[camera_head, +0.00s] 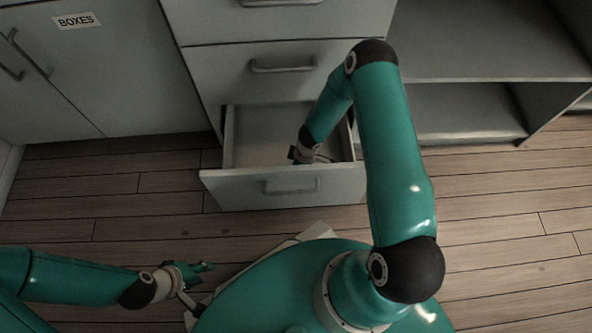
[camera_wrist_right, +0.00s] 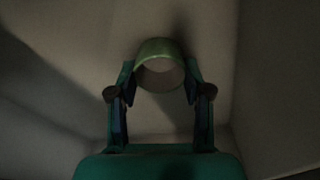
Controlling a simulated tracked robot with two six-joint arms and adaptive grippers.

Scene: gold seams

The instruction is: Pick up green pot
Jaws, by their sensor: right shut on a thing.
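The green pot (camera_wrist_right: 158,48) shows in the right wrist view as a small round green rim with a pale inside. It is between the two fingers of my right gripper (camera_wrist_right: 160,82), which is shut on it, inside the drawer. In the head view my right arm reaches down into the open bottom drawer (camera_head: 283,182); its fingers and the pot are hidden there. My left gripper (camera_head: 207,267) is at the lower left, above the floor and away from the drawer. Whether its fingers are apart is too small to tell.
Closed drawers with bar handles (camera_head: 283,66) are above the open one. A cabinet with a "BOXES" label (camera_head: 76,21) stands at the left. Open shelves (camera_head: 465,108) are at the right. The wooden floor (camera_head: 500,215) is clear at the right.

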